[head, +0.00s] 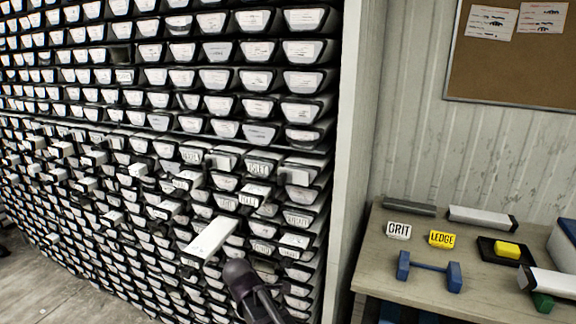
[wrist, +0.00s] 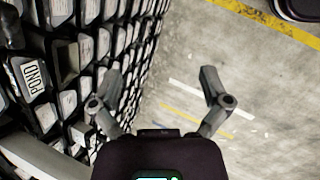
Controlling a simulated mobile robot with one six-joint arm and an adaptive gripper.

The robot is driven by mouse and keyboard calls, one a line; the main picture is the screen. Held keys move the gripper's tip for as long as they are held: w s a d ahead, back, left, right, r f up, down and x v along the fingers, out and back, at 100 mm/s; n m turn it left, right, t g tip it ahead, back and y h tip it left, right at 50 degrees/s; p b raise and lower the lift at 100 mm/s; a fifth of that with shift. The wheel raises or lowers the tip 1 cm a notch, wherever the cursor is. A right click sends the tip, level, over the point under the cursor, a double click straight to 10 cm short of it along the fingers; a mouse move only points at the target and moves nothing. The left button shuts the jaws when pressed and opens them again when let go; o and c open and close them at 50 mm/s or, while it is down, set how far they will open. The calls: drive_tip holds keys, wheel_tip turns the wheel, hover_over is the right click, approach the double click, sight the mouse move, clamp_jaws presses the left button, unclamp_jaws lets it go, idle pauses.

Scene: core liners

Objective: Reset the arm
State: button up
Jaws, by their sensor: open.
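My gripper (wrist: 160,90) is open and empty in the wrist view, its two fingers spread apart over the concrete floor. The wall of core liners (wrist: 60,60) stands close on its left in that view. In the head view a dark part of my arm (head: 245,285) shows low in the middle, in front of the rack (head: 150,120). A long white liner (head: 212,238) sticks out of the rack just above and left of it. The fingertips cannot be made out in the head view.
Several liners stick out of the rack's middle rows. A wooden table (head: 395,262) at the right holds a GRIT label (head: 398,231), a yellow LEDGE label (head: 441,239), a blue dumbbell-shaped object (head: 430,268) and a black tray (head: 488,254) with a yellow block (head: 507,249). Floor (head: 45,292) shows lower left.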

drive_tip(key=s+d+f+m+g+y, duration=0.1)
drive_tip(key=s+d+m+y, duration=0.1)
drive_tip(key=d+m, duration=0.6)
drive_tip(key=s+d+m+g+y, duration=0.1)
drive_tip(key=s+d+m+g, duration=0.1)
drive_tip(key=s+d+m, duration=0.3)
drive_tip(key=d+m, duration=0.4)
drive_tip(key=d, duration=0.6)
drive_tip(key=shift+s+d+f+y, duration=0.2)
drive_tip(key=shift+s+f+y, duration=0.05)
drive_tip(key=shift+f+y, duration=0.15)
